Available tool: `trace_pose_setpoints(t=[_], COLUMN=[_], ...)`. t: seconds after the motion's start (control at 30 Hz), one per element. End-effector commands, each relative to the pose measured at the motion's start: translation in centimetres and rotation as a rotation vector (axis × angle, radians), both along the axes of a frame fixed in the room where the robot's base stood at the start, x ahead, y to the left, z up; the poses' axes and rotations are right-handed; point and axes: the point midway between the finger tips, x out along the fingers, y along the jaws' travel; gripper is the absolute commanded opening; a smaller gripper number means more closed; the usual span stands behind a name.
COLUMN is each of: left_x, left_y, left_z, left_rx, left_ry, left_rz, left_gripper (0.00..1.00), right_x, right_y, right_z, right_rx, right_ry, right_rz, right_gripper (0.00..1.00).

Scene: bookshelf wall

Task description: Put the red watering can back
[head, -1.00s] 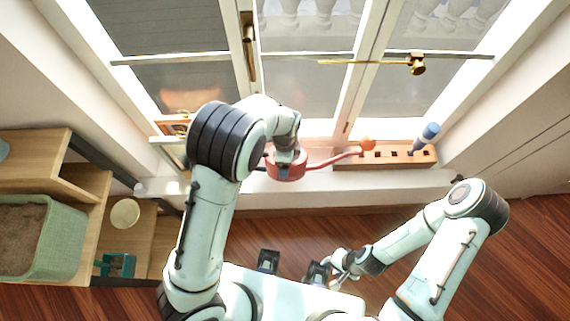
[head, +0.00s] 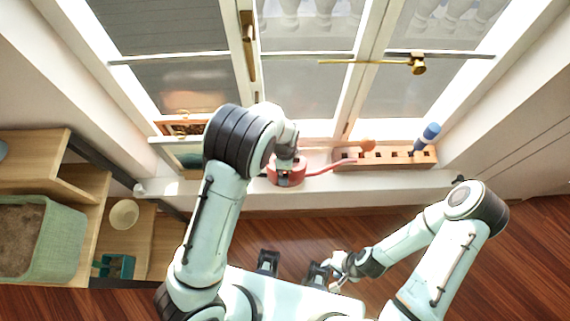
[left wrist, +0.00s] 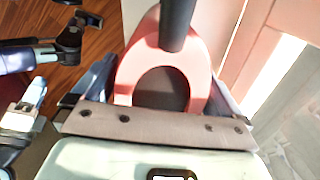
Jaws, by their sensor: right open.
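My left gripper (head: 286,160) is at the can from above. In the left wrist view the can's red rim (left wrist: 190,75) fills the space between the fingers of my left gripper (left wrist: 162,92), with a dark opening inside and a dark bar above. Whether the fingers press on it cannot be told. My right gripper (head: 338,275) is open and empty, low in front of my body.
A wooden block with square holes (head: 385,160) lies on the sill (head: 330,197), holding a blue-handled tool (head: 427,137). A green planter (head: 40,245), a beige pot (head: 124,214) and a teal object (head: 115,266) are on wooden shelves at left. Brass window latches (head: 417,65) stick out.

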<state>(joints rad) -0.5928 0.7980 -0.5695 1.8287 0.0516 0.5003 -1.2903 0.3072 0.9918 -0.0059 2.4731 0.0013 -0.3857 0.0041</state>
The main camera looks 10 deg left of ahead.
Motion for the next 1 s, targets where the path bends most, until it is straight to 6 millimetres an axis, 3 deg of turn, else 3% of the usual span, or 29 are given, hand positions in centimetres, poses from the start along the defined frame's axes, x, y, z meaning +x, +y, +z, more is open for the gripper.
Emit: trace_pose_setpoints(t=[0.23, 0.7, 1.0], left_x=[0.0, -0.1, -0.2], left_y=[0.0, -0.1, -0.1], left_z=[0.0, 10.3, 13.2], left_rx=[0.002, -0.003, -0.001], left_ry=[-0.001, -0.004, -0.001], left_rz=[-0.001, -0.001, 0.0], left_gripper=[1.0, 1.0, 1.0], right_x=[0.0, 0.4, 0.6], right_y=[0.0, 0.0, 0.0], right_z=[0.1, 0.9, 1.2], right_rx=[0.0, 0.001, 0.0], right_ry=[0.0, -0.005, -0.007], right_rz=[0.0, 0.0, 0.0], right_gripper=[0.43, 0.43, 0.43])
